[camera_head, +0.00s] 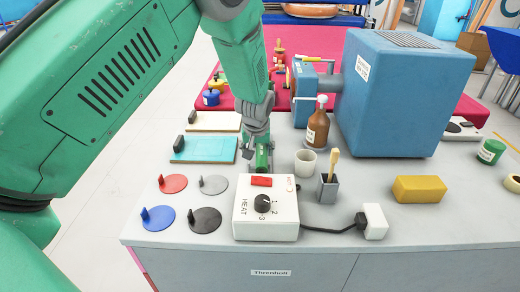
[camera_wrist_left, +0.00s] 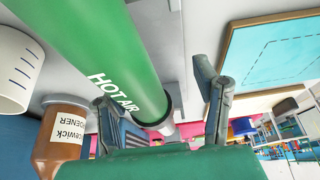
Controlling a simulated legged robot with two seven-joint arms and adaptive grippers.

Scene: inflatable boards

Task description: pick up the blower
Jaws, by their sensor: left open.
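The blower is a green tube lettered HOT AIR (camera_wrist_left: 100,45) with a grey nozzle end. In the head view a small part of the blower (camera_head: 262,158) shows behind the white heat box (camera_head: 266,222). My left gripper (camera_head: 258,135) points down at it from above and hides part of it. In the left wrist view my left gripper (camera_wrist_left: 165,105) is open, with the blower's nozzle end between its two spread fingers. I cannot tell whether either finger touches the blower. My right gripper is not in view.
A brown bottle (camera_head: 318,128), a white cup (camera_head: 305,162) and a grey brush holder (camera_head: 327,190) stand close on the right. A teal board (camera_head: 204,150) lies on the left. A big blue machine (camera_head: 395,100) stands behind. Coloured discs (camera_head: 205,220) lie front left.

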